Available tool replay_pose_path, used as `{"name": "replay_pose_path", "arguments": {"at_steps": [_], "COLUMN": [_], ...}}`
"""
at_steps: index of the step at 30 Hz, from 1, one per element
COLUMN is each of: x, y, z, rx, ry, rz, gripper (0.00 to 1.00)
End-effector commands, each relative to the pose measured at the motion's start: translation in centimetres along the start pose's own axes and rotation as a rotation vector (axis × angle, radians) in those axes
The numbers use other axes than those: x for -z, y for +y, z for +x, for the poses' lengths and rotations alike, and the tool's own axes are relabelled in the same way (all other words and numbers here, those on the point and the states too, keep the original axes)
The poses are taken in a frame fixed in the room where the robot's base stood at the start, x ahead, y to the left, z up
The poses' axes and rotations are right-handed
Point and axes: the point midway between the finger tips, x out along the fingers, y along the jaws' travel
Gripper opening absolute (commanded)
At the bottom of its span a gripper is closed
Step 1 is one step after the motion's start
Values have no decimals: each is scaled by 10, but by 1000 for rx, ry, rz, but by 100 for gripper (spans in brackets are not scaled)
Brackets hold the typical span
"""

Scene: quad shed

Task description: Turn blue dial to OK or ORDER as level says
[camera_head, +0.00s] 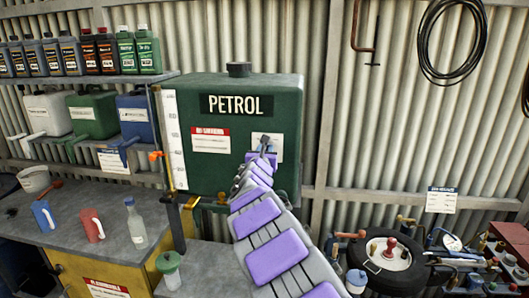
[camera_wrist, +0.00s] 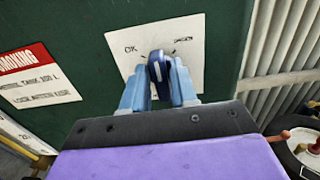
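The green petrol tank (camera_head: 225,165) stands on the bench with a white card (camera_head: 275,148) on its front right. In the wrist view the card (camera_wrist: 190,75) reads OK at left and, small and blurred, what looks like ORDER at right. The dark blue dial (camera_wrist: 157,66) sits at the card's lower middle, roughly upright between the two words. My gripper (camera_wrist: 158,78) has its light blue fingers on either side of the dial, seemingly touching it. A white level scale (camera_head: 172,130) runs up the tank's left edge, with an orange marker (camera_head: 155,155) beside it. The exact level is too small to read.
A red and white warning label (camera_wrist: 38,75) is left of the card. A glass bottle (camera_head: 136,225), a red mug (camera_head: 91,226) and a blue mug (camera_head: 44,216) stand on the left bench. A wheel (camera_head: 388,262) and tools lie at right.

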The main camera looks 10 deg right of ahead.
Motion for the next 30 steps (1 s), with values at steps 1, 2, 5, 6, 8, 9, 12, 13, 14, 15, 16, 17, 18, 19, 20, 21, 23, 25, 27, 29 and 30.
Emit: {"name": "replay_pose_path", "arguments": {"at_steps": [1,2,5,6,8,9,12,13,14,15,16,17,18,19,20,21,23,25,27,29,30], "x": [0,1,1,1,1,1,2,2,2,2,2,3,3,3,4,4,4,5,5,6,6], "y": [-2,-1,-1,-1,0,0,0,0,1,1,1,1,2,2,2,2,2,2,1,0,0], "z": [0,0,0,0,0,0,0,0,0,0,0,0,0,0,0,-1,-1,-1,-1,-1,-1], "rx": [3,3,2,2,1,1,1,1,1,0,0,0,-1,-2,-2,-2,-2,-2,-2,0,0], "ry": [1,1,1,1,2,2,2,2,2,2,2,2,2,2,2,1,1,0,0,0,0], "rz": [1,1,0,0,0,0,1,2,4,9,14,21,31,41,53,70,105,152,206,258,292], "gripper": [15,12,2,0,0,0,0,0,0,0,0,0,0,0,0,0,0,0,0,0,0]}}
